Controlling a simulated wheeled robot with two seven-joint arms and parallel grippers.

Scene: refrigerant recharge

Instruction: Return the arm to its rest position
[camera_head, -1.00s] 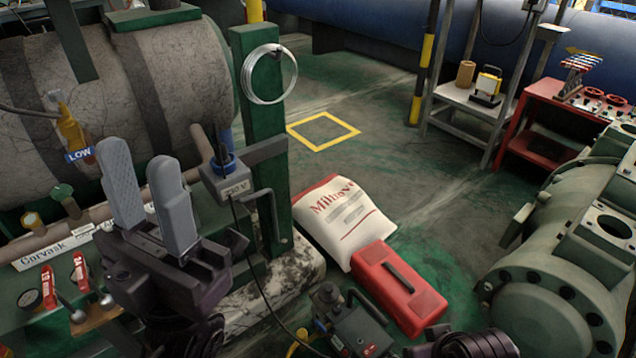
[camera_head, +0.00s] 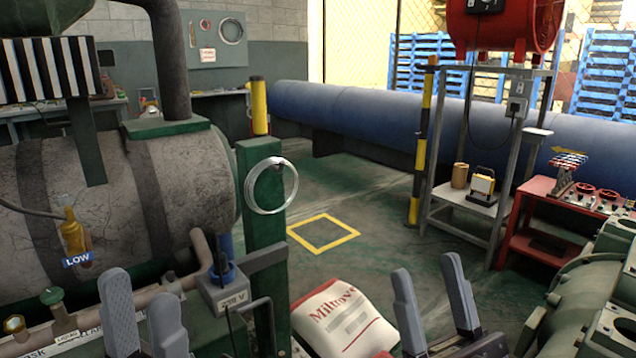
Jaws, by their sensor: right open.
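My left gripper (camera_head: 141,288) is at the lower left, its two grey fingers pointing up with a gap between them and nothing held. It is in front of the pipework below the large cracked tank (camera_head: 185,180). My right gripper (camera_head: 425,268) is at the lower middle right, fingers pointing up, spread apart and empty. It is just right of the white and red sack (camera_head: 345,318) in the picture. The bodies of both grippers are largely cut off by the bottom edge.
A green post (camera_head: 262,220) with a wire coil (camera_head: 270,186) stands right of the tank, above a 220 V box (camera_head: 230,290). A green machine (camera_head: 585,305) is at the right, near a red table (camera_head: 530,208) and a grey cart (camera_head: 455,195). The floor around the yellow square (camera_head: 323,233) is clear.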

